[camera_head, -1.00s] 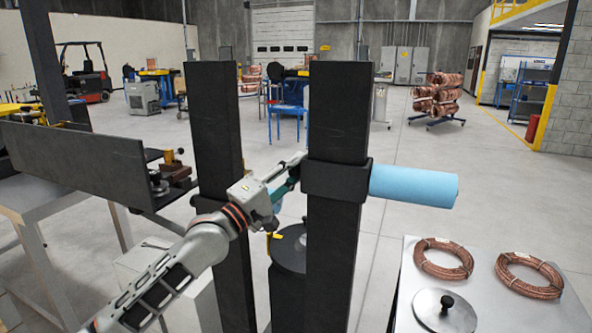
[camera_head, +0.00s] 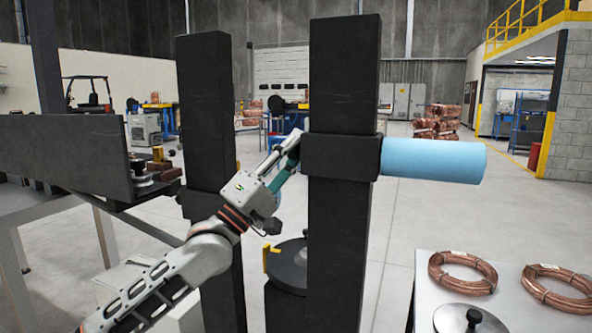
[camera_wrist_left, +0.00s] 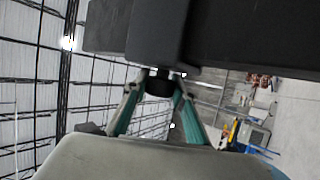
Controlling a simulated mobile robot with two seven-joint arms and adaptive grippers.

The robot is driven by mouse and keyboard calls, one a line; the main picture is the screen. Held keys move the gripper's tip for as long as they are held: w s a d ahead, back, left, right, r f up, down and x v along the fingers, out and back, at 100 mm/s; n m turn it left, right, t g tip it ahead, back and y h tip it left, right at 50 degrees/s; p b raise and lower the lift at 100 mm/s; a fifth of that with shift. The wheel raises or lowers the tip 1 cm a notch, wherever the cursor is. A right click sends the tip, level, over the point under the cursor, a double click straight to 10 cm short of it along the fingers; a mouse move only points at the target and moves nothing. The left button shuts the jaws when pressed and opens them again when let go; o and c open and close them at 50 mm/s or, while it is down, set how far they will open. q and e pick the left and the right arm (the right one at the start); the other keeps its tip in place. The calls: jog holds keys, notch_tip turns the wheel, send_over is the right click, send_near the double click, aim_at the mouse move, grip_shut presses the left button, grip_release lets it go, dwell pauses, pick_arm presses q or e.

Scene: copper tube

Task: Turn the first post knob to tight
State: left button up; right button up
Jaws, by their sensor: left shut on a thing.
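Two black posts stand side by side, the right post (camera_head: 345,230) and the left post (camera_head: 206,120). A black collar (camera_head: 342,157) wraps the right post, with a light blue cylinder (camera_head: 435,160) sticking out to the right. My left gripper (camera_head: 291,150) reaches the collar's left side, its fingertips partly hidden there. In the left wrist view its two green fingers close on a small black knob (camera_wrist_left: 159,86) at the collar's underside in that picture. The knob is hidden in the head view, and its turn angle cannot be read. My right gripper is out of view.
A metal table (camera_head: 425,290) at lower right carries copper coils (camera_head: 463,272) and a round lid with a black knob (camera_head: 458,319). A dark round drum (camera_head: 290,266) stands between the posts. A dark panel and bench (camera_head: 65,155) are at left.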

pick_arm(q)
jog(key=shift+w+f+m+h+b, duration=0.25)
jog(key=shift+f+m+h+b, duration=0.15)
jog(key=shift+f+h+b, duration=0.4)
jog(key=shift+r+m+b, duration=0.25)
jog(key=shift+m+b, duration=0.05)
jog(key=shift+b, duration=0.3)
jog(key=shift+s+r+m+g+h+b, duration=0.15)
jog(key=shift+r+m+g+h+b, duration=0.3)
jog(key=shift+m+h+b, duration=0.45)
jog(key=shift+r, duration=0.2)
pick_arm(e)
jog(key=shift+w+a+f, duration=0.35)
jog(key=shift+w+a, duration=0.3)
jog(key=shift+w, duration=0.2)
pick_arm(q)
jog(key=shift+s+a+r, duration=0.1)
jog(key=shift+s+r, duration=0.05)
jog(key=shift+r, duration=0.05)
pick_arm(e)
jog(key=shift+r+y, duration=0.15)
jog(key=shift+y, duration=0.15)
pick_arm(q)
jog(key=o, duration=1.1)
jog(key=shift+f, duration=0.1)
